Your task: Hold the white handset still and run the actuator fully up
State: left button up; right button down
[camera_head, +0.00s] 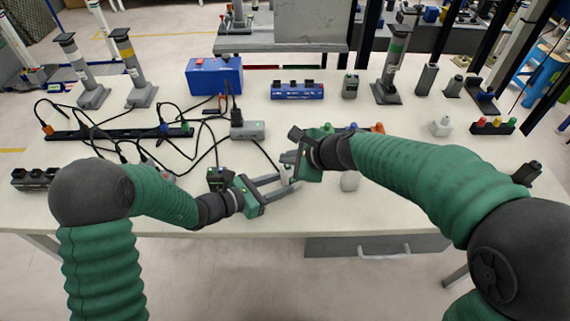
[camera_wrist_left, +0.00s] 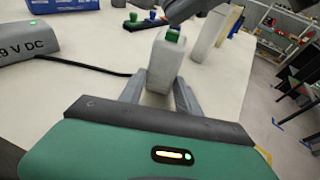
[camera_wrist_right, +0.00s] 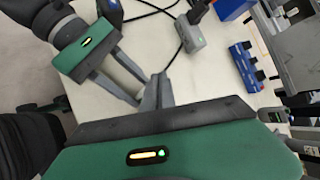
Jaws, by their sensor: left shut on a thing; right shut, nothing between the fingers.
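The pale white handset (camera_wrist_left: 165,65) stands upright between the two fingers of my left gripper (camera_wrist_left: 160,98), with a green button (camera_wrist_left: 172,35) on top. In the head view my left gripper (camera_head: 288,186) holds it above the table's front edge. My right gripper (camera_head: 288,166) is shut and empty, right by the handset's top. In the right wrist view its fingertips (camera_wrist_right: 158,86) cover most of the handset; I cannot tell whether they touch the button. Several grey columns stand on the table, including one with a green band (camera_head: 393,62); which is the actuator is unclear.
A grey DC supply box (camera_head: 247,130) with black cables lies behind my left gripper. A blue case (camera_head: 213,76) and a blue terminal block (camera_head: 297,91) stand farther back. A white block (camera_head: 350,181) stands right of the grippers.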

aim_at(288, 167)
jog(key=shift+f, duration=0.5)
dwell(3.3)
dwell(0.4)
jog(key=shift+r, duration=0.95)
jog(key=shift+r, duration=2.5)
pick_arm(q)
jog(key=o, duration=1)
